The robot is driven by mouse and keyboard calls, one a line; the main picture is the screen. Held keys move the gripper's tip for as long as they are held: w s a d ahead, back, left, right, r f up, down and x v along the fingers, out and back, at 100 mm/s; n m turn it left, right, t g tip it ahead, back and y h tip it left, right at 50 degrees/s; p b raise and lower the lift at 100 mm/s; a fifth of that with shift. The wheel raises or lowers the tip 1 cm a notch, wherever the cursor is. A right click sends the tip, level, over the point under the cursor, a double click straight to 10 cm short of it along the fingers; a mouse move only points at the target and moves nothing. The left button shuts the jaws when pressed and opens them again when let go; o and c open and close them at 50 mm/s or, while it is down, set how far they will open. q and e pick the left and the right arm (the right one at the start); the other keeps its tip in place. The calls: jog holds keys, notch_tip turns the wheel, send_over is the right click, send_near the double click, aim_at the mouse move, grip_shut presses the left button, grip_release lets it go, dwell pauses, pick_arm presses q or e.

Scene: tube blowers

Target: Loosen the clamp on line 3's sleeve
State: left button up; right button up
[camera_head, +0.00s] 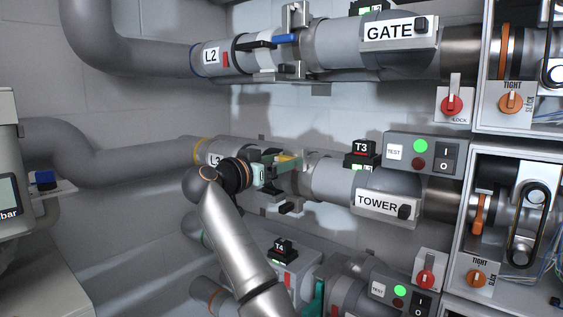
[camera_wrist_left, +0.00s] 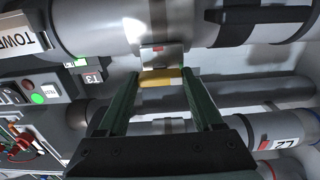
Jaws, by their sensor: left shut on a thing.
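Line 3's pipe (camera_head: 325,178) runs across the middle of the head view. Its L3 label (camera_head: 213,160) is partly hidden by my left arm. The sleeve clamp on this line has a yellow lever (camera_head: 290,161), which also shows in the left wrist view (camera_wrist_left: 160,78). My left gripper (camera_head: 278,165) is at the clamp, its green-edged fingers shut on the yellow lever, one finger on each side of it in the wrist view (camera_wrist_left: 161,88). The clamp's underside is partly hidden. My right gripper is not in view.
Line 2 with a blue lever (camera_head: 286,39) runs above, and a line 4 blower with a T4 tag (camera_head: 281,249) lies below. The TOWER plate (camera_head: 385,204), the T3 tag (camera_head: 363,150) and a switch box (camera_head: 425,153) are to the right.

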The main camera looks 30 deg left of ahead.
pick_arm(q)
jog(key=c, duration=0.5)
